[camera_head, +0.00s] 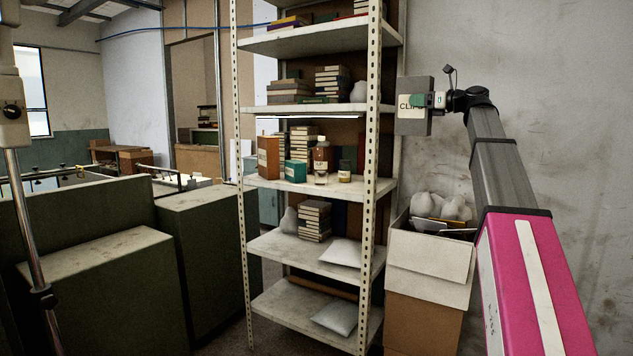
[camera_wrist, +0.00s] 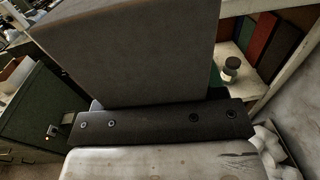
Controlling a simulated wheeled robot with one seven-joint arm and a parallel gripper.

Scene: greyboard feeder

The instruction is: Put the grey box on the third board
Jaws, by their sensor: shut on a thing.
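The box is held upright in the air to the right of the shelf rack's right front post, at about the height of the second board from the top. In the wrist view the grey box (camera_wrist: 130,55) fills the upper middle, just beyond the dark gripper bar (camera_wrist: 160,122). The third board (camera_head: 330,187) is the middle one of the rack. It bears an orange box, a teal box, stacked books, a brown bottle and a small jar.
The rack's right front post (camera_head: 372,130) stands between the held box and the boards. A white carton (camera_head: 430,262) with pale lumps stands below my arm. The third board has bare room along its front edge and right of the jar (camera_head: 344,170). Green cabinets (camera_head: 210,260) stand left.

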